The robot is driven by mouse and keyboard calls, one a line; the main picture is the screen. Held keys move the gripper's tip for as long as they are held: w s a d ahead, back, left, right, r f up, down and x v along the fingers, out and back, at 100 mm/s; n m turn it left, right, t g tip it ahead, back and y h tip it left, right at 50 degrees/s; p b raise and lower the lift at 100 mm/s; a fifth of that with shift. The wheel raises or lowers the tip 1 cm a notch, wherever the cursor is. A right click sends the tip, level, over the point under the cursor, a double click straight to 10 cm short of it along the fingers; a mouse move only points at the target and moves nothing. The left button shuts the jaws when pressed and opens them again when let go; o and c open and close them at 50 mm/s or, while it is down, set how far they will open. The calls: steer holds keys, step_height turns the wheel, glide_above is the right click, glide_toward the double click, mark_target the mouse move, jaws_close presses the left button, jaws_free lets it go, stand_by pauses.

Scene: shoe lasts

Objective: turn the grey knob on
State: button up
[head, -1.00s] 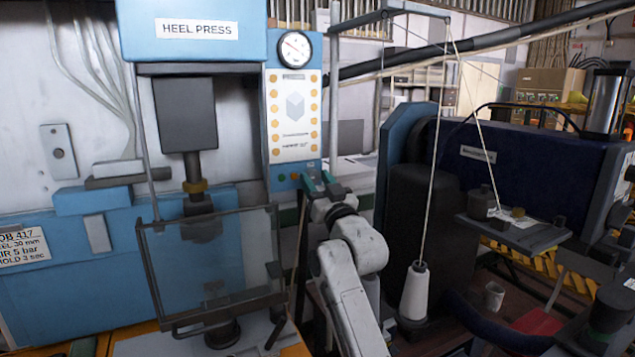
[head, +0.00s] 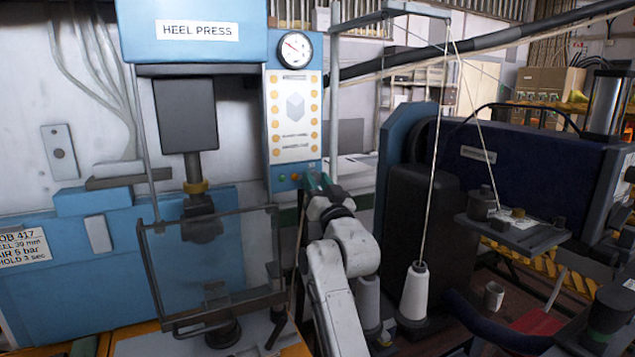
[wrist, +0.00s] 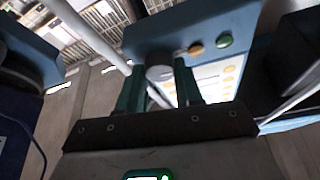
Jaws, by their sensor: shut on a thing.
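The grey knob (wrist: 159,73) shows in the wrist view on the edge of the blue panel housing. My gripper (wrist: 158,82) has one green finger on each side of the knob and is shut on it. In the head view my gripper (head: 316,183) is at the lower right corner of the control panel (head: 293,117). There the knob is hidden behind the fingers. I cannot read the knob's turn angle or any marking beside it.
A green button (wrist: 224,40) and an orange button (wrist: 196,48) sit close beside the knob. The heel press guard (head: 205,265) stands left of my arm. A white thread cone (head: 414,292) with taut thread stands close on the right.

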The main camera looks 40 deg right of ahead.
steer(key=m+g+h, duration=0.1)
steer(key=m+g, duration=0.1)
steer(key=m, duration=0.3)
steer(key=m+g+h, duration=0.1)
steer(key=m+g, duration=0.1)
steer(key=m, duration=0.4)
steer(key=m+g+h, duration=0.1)
steer(key=m+g, duration=0.1)
steer(key=m, duration=0.3)
steer(key=shift+a+r+m+h+p, duration=0.25)
steer(key=shift+r+m+h+p, duration=0.05)
steer(key=shift+m+p, duration=0.1)
steer(key=shift+m+g+p, duration=0.5)
steer(key=shift+m+p, duration=0.2)
steer(key=shift+m, duration=0.3)
steer(key=shift+f, duration=0.15)
steer(key=shift+d, duration=0.1)
steer(key=o, duration=0.8)
